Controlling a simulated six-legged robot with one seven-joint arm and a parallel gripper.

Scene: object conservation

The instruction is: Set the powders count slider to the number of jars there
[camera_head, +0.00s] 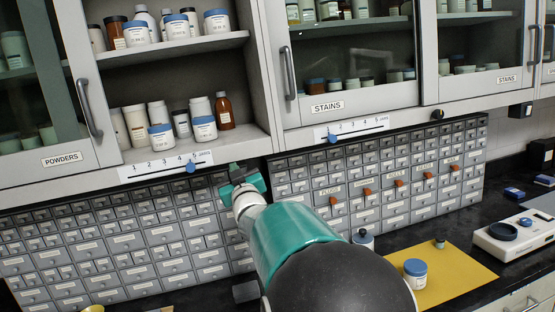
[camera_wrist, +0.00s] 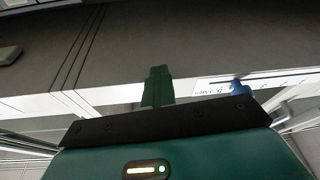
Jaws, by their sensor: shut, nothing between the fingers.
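The powders slider scale (camera_head: 165,166) is a white strip numbered 1 to 5 on the cabinet's lower edge. Its blue knob (camera_head: 191,168) sits at about the 5, near the right end. My gripper (camera_head: 236,168) is shut and empty, just right of the strip and apart from the knob. In the wrist view the closed fingers (camera_wrist: 157,87) are left of the blue knob (camera_wrist: 239,88). The door labelled POWDERS (camera_head: 62,159) is at the left. Beside it, an open section holds several jars on an upper shelf (camera_head: 180,49) and a lower level, including a brown bottle (camera_head: 224,111).
The stains slider (camera_head: 357,128), with its blue knob (camera_head: 332,138) near 1, is to the right. Small drawers (camera_head: 120,245) line the wall below. A yellow mat (camera_head: 450,270) with a blue-lidded jar (camera_head: 415,273) and a scale (camera_head: 515,238) stand on the dark counter.

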